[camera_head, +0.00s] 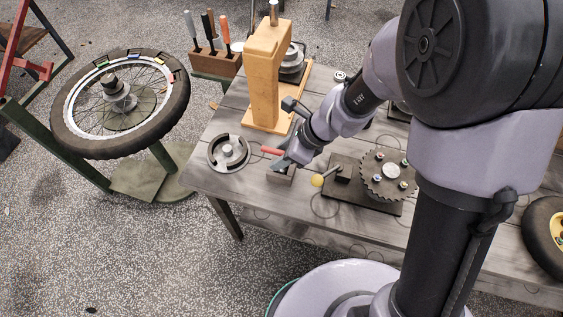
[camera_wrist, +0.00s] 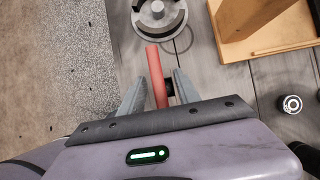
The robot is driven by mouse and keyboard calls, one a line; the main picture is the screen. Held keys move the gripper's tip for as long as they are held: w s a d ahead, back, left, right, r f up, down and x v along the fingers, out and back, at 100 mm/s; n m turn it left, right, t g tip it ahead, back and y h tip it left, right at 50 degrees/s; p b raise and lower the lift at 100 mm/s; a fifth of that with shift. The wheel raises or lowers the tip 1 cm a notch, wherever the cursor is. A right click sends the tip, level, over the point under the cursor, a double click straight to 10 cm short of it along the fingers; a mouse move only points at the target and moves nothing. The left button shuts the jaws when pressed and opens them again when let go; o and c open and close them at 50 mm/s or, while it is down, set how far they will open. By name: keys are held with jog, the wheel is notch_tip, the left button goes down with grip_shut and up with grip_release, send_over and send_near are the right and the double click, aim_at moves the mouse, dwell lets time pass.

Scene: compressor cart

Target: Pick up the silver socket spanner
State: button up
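My gripper (camera_head: 287,160) is low over the left front part of the grey plank table, beside a small grey block (camera_head: 280,174). In the wrist view, my gripper (camera_wrist: 158,84) has its two fingers apart, one on each side of a red handle (camera_wrist: 155,72). Gaps show between the handle and the fingers, so it does not look clamped. The red handle (camera_head: 271,150) points left from my gripper in the head view. The handle's other end is hidden, so I cannot tell what tool it is. I cannot make out a silver socket spanner for sure.
A round grey metal part (camera_head: 229,152) lies left of my gripper. A wooden stand (camera_head: 268,75) rises behind it. A dark plate with a toothed disc (camera_head: 388,172) and a yellow-knobbed lever (camera_head: 318,180) are to the right. A spoked wheel (camera_head: 120,100) stands beyond the table's left edge.

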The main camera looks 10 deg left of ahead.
jog(key=shift+r, duration=0.15)
jog(key=shift+c, duration=1.1)
grip_shut()
